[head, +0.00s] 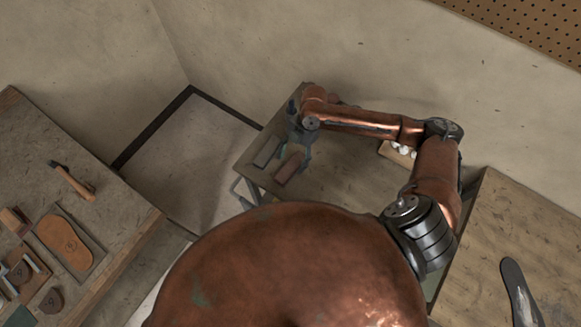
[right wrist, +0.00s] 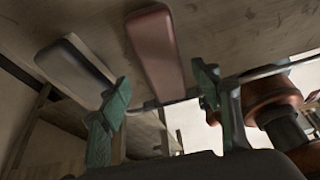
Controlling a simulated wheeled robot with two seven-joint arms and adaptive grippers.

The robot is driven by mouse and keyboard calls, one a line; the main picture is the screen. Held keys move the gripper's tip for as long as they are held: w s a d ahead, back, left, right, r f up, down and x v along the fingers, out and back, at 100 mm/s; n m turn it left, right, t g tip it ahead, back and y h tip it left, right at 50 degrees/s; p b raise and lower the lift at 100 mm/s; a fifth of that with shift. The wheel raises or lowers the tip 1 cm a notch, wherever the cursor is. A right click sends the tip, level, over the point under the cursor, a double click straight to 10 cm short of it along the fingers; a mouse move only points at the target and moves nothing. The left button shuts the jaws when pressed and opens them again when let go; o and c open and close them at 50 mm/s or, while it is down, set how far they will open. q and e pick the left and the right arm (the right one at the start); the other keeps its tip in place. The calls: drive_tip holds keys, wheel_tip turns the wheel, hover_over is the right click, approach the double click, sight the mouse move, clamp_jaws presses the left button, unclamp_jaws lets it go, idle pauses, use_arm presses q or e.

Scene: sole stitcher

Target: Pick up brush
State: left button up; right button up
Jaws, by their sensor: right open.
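Two brush-like blocks lie side by side on the small middle table. In the head view, one is greyish brown (head: 267,151) and the other is redder (head: 289,167). The right wrist view shows the grey block (right wrist: 72,68) and the reddish block (right wrist: 156,48) too. Bristles cannot be made out on either. My right gripper (head: 297,146) is by their far ends, partly hidden by its own wrist. In the wrist view its green fingers (right wrist: 160,92) are apart and empty, with the reddish block showing beyond the gap. My left gripper is out of view.
The small table (head: 345,178) stands near the wall; my right arm crosses above it. Small white items (head: 402,150) sit at its right side. A dark sole (head: 519,285) lies on the right bench.

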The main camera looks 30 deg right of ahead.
sight(291, 167)
drive_tip(key=x, duration=0.3)
drive_tip(key=shift+s+f, duration=0.2)
drive_tip(key=shift+f, duration=0.2)
drive_tip(key=shift+d, duration=0.1)
drive_tip(key=c, duration=0.5)
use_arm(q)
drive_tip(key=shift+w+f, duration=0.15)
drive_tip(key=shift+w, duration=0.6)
use_arm(e)
drive_tip(key=c, duration=0.8)
